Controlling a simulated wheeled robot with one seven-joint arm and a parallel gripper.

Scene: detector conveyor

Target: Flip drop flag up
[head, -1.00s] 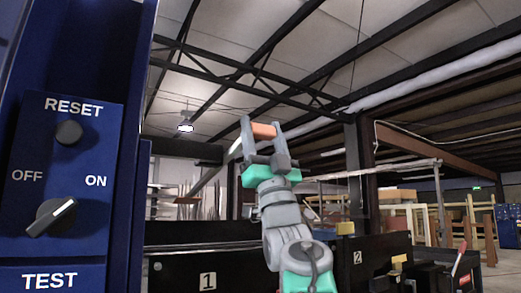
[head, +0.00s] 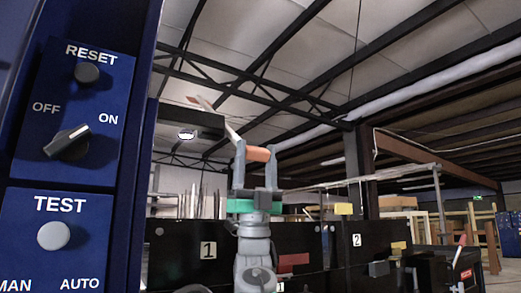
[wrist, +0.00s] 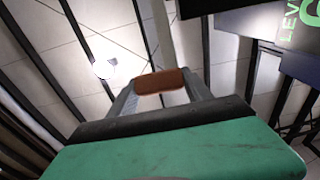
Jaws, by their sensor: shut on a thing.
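My gripper (head: 258,155) points up in the head view, its two grey fingers closed on a rounded orange-brown piece (head: 258,153). The wrist view also shows this piece (wrist: 160,82) between the fingertips. A thin pale rod with a red tip (head: 192,99), which looks like a flag, slants from upper left down to just behind the left finger. Its lower end is hidden, and I cannot tell whether it joins the held piece. Another pale rod with a red tip (head: 462,240) stands tilted at the far right.
A blue control panel (head: 60,130) with RESET, OFF/ON and TEST controls fills the left. Black housings numbered 1 (head: 180,262) and 2 (head: 372,230) stand behind my arm. A dark box with green lettering (wrist: 265,25) is close at upper right in the wrist view.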

